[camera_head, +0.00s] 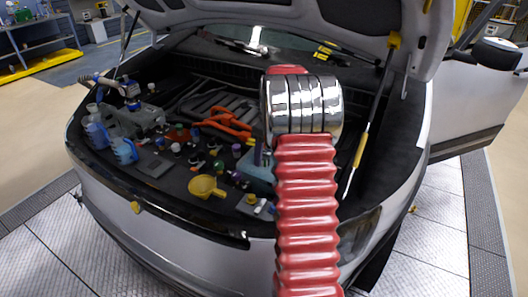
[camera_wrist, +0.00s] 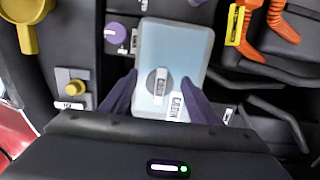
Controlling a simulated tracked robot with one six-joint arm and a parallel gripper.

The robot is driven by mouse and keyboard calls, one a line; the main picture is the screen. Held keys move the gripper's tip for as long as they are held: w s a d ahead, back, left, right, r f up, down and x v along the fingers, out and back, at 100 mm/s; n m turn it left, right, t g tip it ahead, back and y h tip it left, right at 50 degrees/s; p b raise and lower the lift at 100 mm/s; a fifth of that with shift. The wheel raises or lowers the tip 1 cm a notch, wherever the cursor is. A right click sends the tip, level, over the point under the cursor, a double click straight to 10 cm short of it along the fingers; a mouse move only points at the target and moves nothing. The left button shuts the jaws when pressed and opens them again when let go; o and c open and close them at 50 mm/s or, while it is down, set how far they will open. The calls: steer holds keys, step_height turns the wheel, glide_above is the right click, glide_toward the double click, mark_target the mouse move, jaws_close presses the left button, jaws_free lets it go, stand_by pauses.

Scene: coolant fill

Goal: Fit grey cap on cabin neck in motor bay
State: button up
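In the wrist view a pale blue tank (camera_wrist: 188,48) lies below my gripper (camera_wrist: 160,77), with a label beside its neck that seems to read CABIN. A round grey cap (camera_wrist: 152,84) with a lighter raised grip bar sits over the neck position. The neck under it is hidden, so I cannot tell how firmly it is seated. My dark purple fingers are spread to either side of the cap, with gaps on both sides. In the head view part of the tank (camera_head: 258,172) shows left of my red arm, which hides the cap and most of my gripper.
A yellow funnel (camera_head: 206,187) and a small yellow-topped part (camera_head: 252,200) stand near the front edge. Orange cables (camera_head: 228,124) run through the bay. Blue bottles (camera_head: 124,150) stand at the left. The raised hood (camera_head: 280,12) overhangs the bay.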

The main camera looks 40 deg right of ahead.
steer(key=c, duration=1)
steer(key=o, duration=0.4)
steer(key=c, duration=0.4)
steer(key=shift+s+f+m, duration=0.1)
steer(key=shift+m, duration=1.5)
steer(key=shift+a, duration=0.1)
steer(key=shift+m, duration=0.7)
steer(key=shift+f+m+h, duration=0.1)
steer(key=shift+m+h, duration=0.2)
steer(key=shift+m, duration=0.6)
